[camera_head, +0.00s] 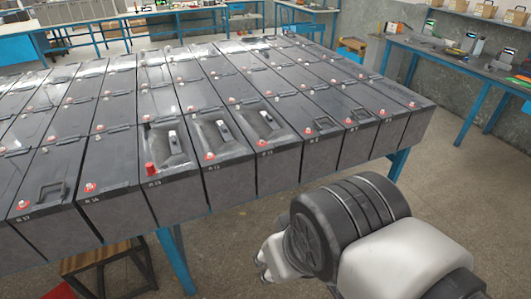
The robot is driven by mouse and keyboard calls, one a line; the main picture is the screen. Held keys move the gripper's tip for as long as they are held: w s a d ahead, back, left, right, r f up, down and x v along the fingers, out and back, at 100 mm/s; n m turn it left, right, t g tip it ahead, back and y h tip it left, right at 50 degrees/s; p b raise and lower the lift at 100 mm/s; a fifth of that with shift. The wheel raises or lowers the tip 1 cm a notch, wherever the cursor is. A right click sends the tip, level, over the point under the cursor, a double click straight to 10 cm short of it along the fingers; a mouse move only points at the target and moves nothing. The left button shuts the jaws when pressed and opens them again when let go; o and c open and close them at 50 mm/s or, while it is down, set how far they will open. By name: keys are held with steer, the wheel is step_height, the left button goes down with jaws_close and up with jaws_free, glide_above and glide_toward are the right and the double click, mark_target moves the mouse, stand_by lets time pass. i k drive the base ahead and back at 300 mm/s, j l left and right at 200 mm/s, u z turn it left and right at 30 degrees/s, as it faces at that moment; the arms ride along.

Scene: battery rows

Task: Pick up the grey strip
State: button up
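I cannot single out a grey strip with certainty. Small pale-and-dark pieces sit in recesses on the tops of three front-row batteries: a left piece (172,137), a middle piece (223,127) and a right piece (266,117). They are too small to tell what they are or whether one is the strip. My arm's black-and-white links fill the lower right, in front of and below the battery table's front edge. No gripper fingers can be made out, and nothing shows as held.
Rows of dark batteries (105,175) with red terminals cover the blue-legged table. A larger red cap (151,169) stands on one front battery. A wooden stool (100,256) is under the front edge. Another workbench (455,58) stands at right. Floor between them is clear.

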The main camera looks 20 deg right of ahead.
mark_target(273, 124)
steer(key=i+l+u, duration=0.1)
steer(key=i+l, duration=0.35)
steer(key=l, duration=0.15)
steer(key=i+l+u, duration=0.25)
steer(key=i+l, duration=0.2)
steer(key=l, duration=0.2)
steer(key=i+l+u, duration=0.1)
steer(key=l, duration=0.25)
steer(key=i+l, duration=0.3)
steer(key=i+l+u, duration=0.15)
steer(key=l, duration=0.25)
